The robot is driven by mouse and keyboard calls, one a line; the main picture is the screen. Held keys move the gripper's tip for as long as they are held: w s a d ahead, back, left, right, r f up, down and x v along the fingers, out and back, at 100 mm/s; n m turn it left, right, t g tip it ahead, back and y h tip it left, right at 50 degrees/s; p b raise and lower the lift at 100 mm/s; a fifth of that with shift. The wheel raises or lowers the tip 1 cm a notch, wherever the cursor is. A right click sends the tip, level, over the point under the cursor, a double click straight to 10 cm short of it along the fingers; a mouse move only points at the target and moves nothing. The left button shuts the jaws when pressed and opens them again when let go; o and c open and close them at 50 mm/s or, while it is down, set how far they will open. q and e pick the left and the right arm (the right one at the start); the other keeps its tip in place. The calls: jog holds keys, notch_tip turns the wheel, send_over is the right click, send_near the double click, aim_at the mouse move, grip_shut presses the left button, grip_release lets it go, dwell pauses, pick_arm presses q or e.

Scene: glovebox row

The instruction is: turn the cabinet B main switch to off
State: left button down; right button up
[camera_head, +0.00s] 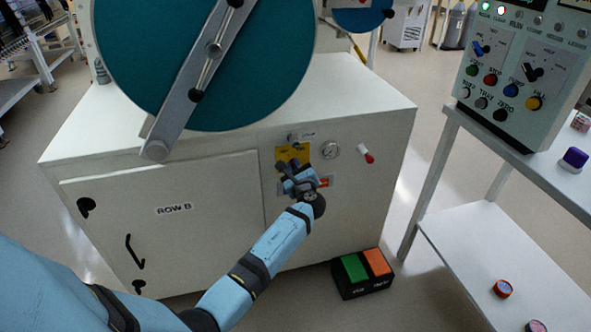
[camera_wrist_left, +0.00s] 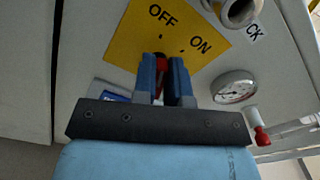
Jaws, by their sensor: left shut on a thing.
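The main switch sits on a yellow plate (camera_head: 292,153) on the front of the white cabinet marked ROW B (camera_head: 230,188). In the left wrist view the yellow plate (camera_wrist_left: 130,38) carries the words OFF and ON, with a small dark dot by each. A bit of the red switch handle (camera_wrist_left: 159,68) shows between the fingers. My left gripper (camera_wrist_left: 166,72) is shut on this handle, and its fingers hide most of it. In the head view my left gripper (camera_head: 292,172) covers the lower plate. I cannot tell which mark the handle points to. My right gripper is out of view.
A round gauge (camera_head: 330,150) and a red-tipped lever (camera_head: 366,154) sit right of the switch. A teal disc with a metal bar (camera_head: 190,90) is above. A green and orange pedal box (camera_head: 362,272) stands on the floor. A control panel (camera_head: 520,75) and shelves are at right.

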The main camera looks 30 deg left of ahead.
pick_arm(q)
jog(key=shift+n, duration=0.4)
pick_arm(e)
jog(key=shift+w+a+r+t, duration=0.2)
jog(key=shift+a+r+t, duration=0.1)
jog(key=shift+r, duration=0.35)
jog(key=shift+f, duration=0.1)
pick_arm(q)
jog(key=c, duration=1.2)
grip_release()
jog(key=shift+o, duration=0.2)
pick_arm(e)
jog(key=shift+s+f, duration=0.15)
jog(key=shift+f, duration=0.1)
pick_arm(q)
jog(key=shift+s, duration=0.1)
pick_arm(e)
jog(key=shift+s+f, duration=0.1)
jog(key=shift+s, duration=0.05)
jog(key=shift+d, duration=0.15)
